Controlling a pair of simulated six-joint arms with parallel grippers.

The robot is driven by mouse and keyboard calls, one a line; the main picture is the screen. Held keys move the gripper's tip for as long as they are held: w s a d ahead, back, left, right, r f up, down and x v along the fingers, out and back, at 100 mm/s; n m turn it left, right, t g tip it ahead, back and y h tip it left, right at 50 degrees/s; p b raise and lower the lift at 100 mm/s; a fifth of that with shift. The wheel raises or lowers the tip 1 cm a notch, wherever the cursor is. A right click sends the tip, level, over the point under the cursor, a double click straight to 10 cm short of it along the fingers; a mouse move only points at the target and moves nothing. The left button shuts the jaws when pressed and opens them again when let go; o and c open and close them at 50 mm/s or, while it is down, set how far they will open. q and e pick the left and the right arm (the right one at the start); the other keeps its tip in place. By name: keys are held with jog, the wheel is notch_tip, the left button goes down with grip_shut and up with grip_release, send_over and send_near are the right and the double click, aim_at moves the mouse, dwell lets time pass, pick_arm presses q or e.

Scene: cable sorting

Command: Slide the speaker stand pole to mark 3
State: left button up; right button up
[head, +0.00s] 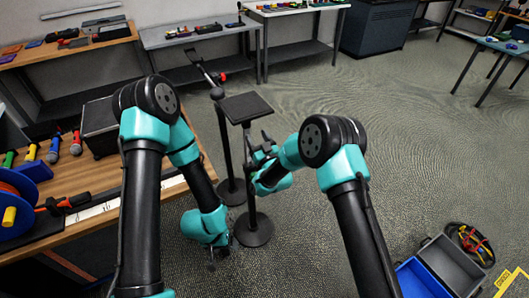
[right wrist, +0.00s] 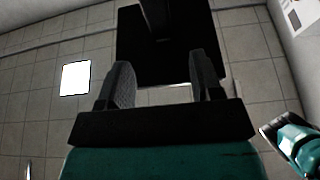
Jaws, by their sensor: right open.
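The speaker stand has a black square top plate (head: 246,106), a thin dark pole (head: 249,198) and a round base (head: 254,230) on the carpet. It stands upright. My right gripper (head: 259,143) is open beside the pole, just below the plate. In the right wrist view its two fingers (right wrist: 158,62) are apart, with the underside of the plate (right wrist: 133,45) and a dark upright part beyond them. I cannot tell whether they touch the pole. No numbered marks can be read. My left gripper (head: 212,260) hangs low near the floor, left of the base; its jaws are unclear.
A second stand (head: 224,150) with a tilted top is close behind the speaker stand. A wooden bench (head: 88,180) with microphones and a cable reel is at left. An open grey-blue case (head: 447,265) lies at lower right.

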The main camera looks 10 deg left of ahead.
jog(key=v, duration=0.6)
jog(key=shift+s+d+f, duration=0.1)
jog(key=s+d+f+m+g+h, duration=0.2)
jog(key=s+d+f+g+h, duration=0.15)
jog(key=d+f, duration=0.5)
jog(key=s+d+f+m+g+h, duration=0.25)
jog(key=d+f+h, duration=0.3)
jog(key=d, duration=0.65)
jog(key=s+d+f+m+g, duration=0.1)
jog(key=s+d+f+g, duration=0.1)
jog(key=s+d, duration=0.3)
jog(key=s+d+f+m+g+h, duration=0.1)
jog(key=s+d+g, duration=0.4)
jog(key=s, duration=0.5)
jog(key=s+d+f+m+g, duration=0.2)
jog(key=s+d+m+g, duration=0.1)
jog(key=s+d, duration=0.3)
jog(key=s, duration=0.2)
jog(key=shift+s+f, duration=0.3)
jog(key=shift+s, duration=0.05)
jog(key=shift+h, duration=0.3)
